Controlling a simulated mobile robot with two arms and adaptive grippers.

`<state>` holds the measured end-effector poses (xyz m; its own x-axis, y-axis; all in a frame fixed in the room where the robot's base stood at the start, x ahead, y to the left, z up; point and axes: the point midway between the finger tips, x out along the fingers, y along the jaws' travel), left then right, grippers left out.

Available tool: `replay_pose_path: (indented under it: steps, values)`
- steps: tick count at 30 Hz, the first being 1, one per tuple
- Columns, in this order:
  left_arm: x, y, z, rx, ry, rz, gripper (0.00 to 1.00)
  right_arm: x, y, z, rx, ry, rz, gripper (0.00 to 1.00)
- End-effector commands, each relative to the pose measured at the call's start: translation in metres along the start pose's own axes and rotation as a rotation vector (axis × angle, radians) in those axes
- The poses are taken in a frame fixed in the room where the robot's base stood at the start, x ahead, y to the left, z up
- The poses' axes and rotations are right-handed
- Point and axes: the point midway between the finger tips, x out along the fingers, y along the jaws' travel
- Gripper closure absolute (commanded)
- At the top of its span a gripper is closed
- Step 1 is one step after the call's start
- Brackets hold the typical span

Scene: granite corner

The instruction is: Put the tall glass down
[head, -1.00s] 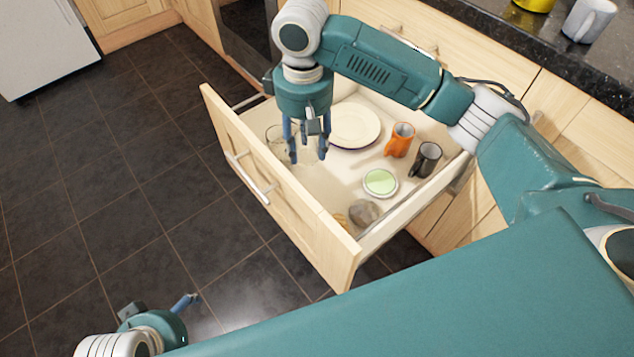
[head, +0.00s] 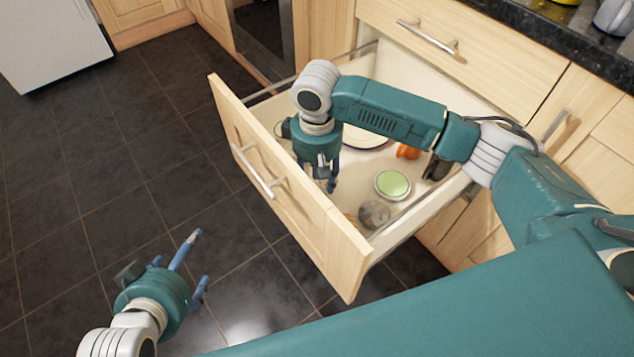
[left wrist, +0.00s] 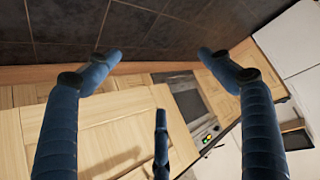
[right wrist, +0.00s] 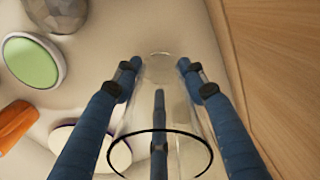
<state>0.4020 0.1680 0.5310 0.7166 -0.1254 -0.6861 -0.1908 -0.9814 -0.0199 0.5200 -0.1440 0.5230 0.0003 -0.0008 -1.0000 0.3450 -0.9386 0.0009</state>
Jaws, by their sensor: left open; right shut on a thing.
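The tall glass (right wrist: 180,115) is clear, with a dark-edged rim towards the right wrist camera. My right gripper (head: 324,180) points down into the open drawer (head: 320,232), close behind its front panel. In the right wrist view its fingers (right wrist: 160,75) are shut around the glass. The glass's far end lies over the pale drawer floor; whether it touches the floor I cannot tell. In the head view the gripper and arm hide most of the glass. My left gripper (head: 199,260) is open and empty above the dark tiled floor, outside the drawer.
The wooden drawer wall (right wrist: 275,70) is close beside the right gripper.

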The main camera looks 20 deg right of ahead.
Motion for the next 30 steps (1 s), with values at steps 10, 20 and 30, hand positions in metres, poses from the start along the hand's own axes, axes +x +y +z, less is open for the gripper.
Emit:
replay_pose_path:
  steps: [10, 20, 30]
  values:
    - [0.002, 0.002, -0.020, 0.001, 0.077, 0.004, 0.19, 0.008, 0.000, 0.000, -0.001, 0.001, 0.000, 0.91]
    - [0.002, 0.001, -0.013, 0.001, 0.050, 0.003, 0.19, 0.010, 0.000, 0.000, -0.001, 0.000, -0.001, 0.91]
    - [0.001, 0.000, -0.007, 0.000, 0.026, 0.001, 0.19, 0.011, 0.000, 0.000, -0.001, 0.000, -0.001, 0.39]
